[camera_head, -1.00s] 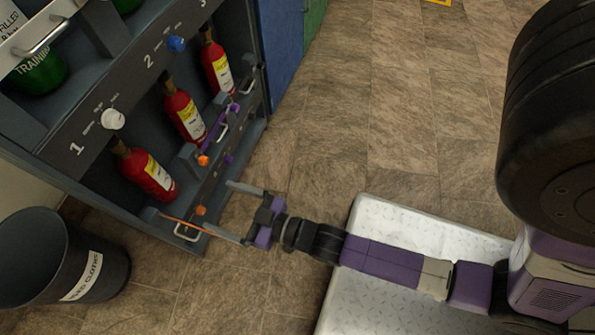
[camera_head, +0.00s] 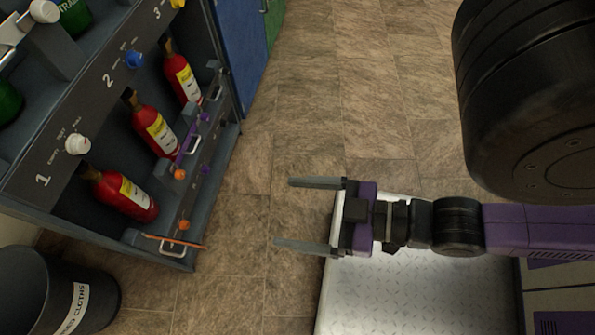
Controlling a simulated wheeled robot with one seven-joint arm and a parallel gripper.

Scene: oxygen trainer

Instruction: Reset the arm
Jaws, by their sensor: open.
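My gripper (camera_head: 284,213) is open and empty, its two long grey fingers pointing left over the tiled floor. It is well apart from the trainer cabinet (camera_head: 62,165) on the left. My arm comes in from the right edge, over my metal base plate. Three red cylinders, at positions 1 (camera_head: 125,194), 2 (camera_head: 155,131) and 3 (camera_head: 183,78), lean in the cabinet's lower row. Above them are a white knob (camera_head: 77,144), a blue knob (camera_head: 133,59) and a yellow knob (camera_head: 178,3).
A dark bin (camera_head: 60,295) labelled for cloths stands at the lower left. A thin orange rod (camera_head: 172,240) lies at the cabinet's lower front edge, and a purple bar (camera_head: 187,143) crosses before cylinder 2. Blue (camera_head: 240,50) and green cabinets stand behind. The middle floor is clear.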

